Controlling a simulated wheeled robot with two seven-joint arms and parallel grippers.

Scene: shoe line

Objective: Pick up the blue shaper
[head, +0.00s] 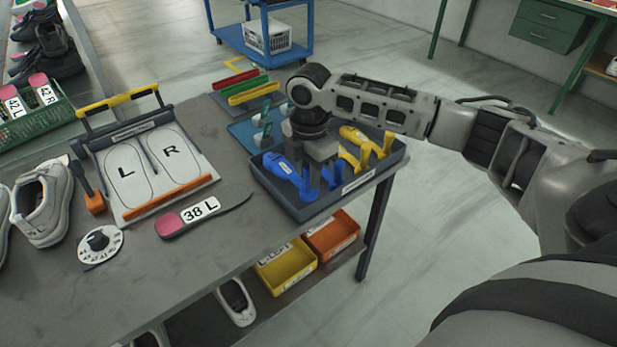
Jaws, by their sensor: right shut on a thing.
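A grey tray (312,211) at the right end of the table holds blue and yellow shapers. The yellow shapers (356,136) lie at the tray's right. My right gripper points down into the tray and is shut on a blue shaper; its fingertips are largely hidden. My left gripper is not in view.
A sizing board (160,148) marked L and R and a 38 L insole (205,211) lie left of the tray. A blue mat (242,134) and a rack of coloured strips (247,88) are behind it. Yellow and orange bins (285,270) sit below the table.

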